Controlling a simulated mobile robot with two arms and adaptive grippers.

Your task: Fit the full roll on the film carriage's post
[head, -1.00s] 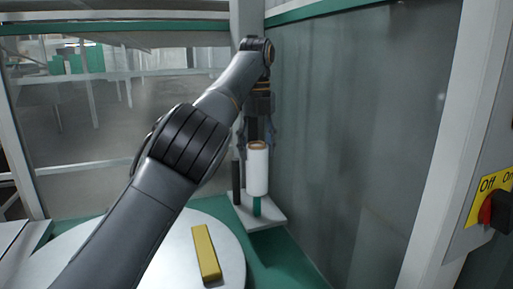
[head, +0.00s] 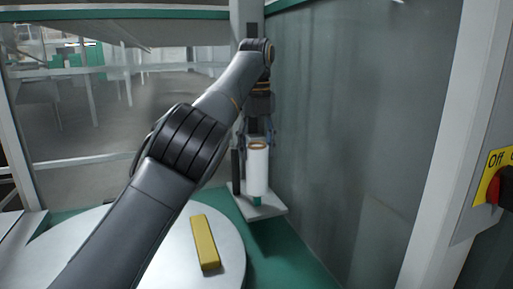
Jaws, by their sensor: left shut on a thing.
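The full roll (head: 257,172) is a white upright cylinder with a brown core showing at its top. My left gripper (head: 258,135) reaches down from above and is shut on the top part of the roll. The film carriage (head: 266,211) is a light plate at the back, with a dark upright bar (head: 236,172) at its left. A short green piece of the post (head: 257,201) shows directly under the roll; the roll hides anything above it. The roll looks in line with the post, its lower end a little above the plate. My right gripper is not in view.
A round pale turntable (head: 225,236) fills the lower left, with a yellow bar (head: 205,243) lying on it. A grey translucent panel (head: 345,140) stands close to the right of the roll. A red switch on a yellow plate (head: 484,190) is at the far right.

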